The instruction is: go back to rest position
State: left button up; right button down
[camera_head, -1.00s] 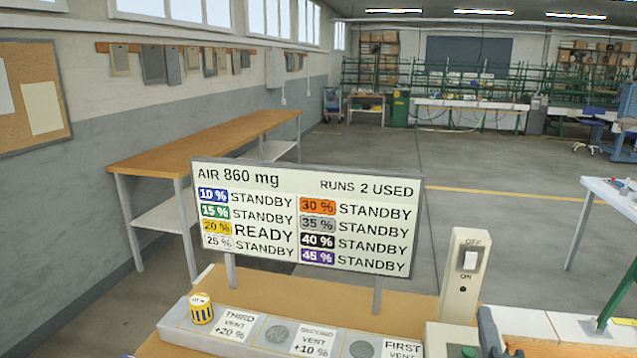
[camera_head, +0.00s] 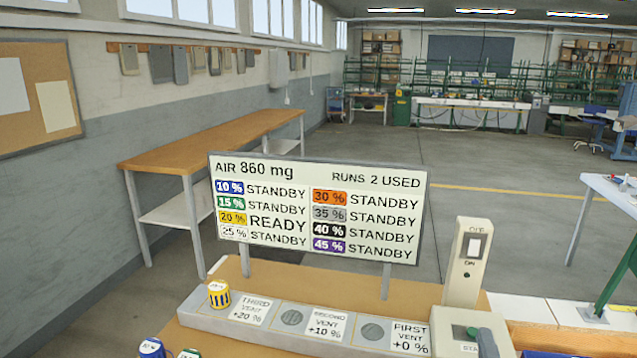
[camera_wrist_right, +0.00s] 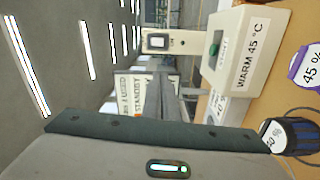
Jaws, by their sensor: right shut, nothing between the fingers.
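I cannot tell the exact gap between fingers and box. The left gripper is not in view.
A display board (camera_head: 318,209) reads 20 % READY. A yellow canister (camera_head: 218,294) stands at the third vent of the pale vent strip (camera_head: 264,334). A tall switch post (camera_head: 467,262) stands behind the box. Blue (camera_head: 151,347) and green-labelled canisters show at lower left.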

jog(key=s+a+f+m+g+y, duration=0.1)
jog(key=s+f+m+g, duration=0.3)
jog(key=f, duration=0.5)
jog(key=s+a+f+m+g+y, duration=0.1)
jog(key=s+f+m+g, duration=0.15)
jog(key=s+f, duration=0.5)
jog(key=s+a+f+m+g+y, duration=0.1)
jog(key=s+a+f+m+g, duration=0.25)
jog(key=s+f, duration=0.5)
jog(key=s+a+f+m+g+y, duration=0.25)
jog(key=s+f+g, duration=0.2)
jog(key=s, duration=0.65)
notch_tip(320, 180, down, 30)
jog(key=s+d+f+n+g+b, duration=0.1)
jog(key=s+d+f+g, duration=0.1)
jog(key=s+f, duration=1.5)
jog(key=shift+s+d+f+h, duration=0.2)
jog(key=shift+s+d+h, duration=0.25)
jog(key=shift+s, duration=0.3)
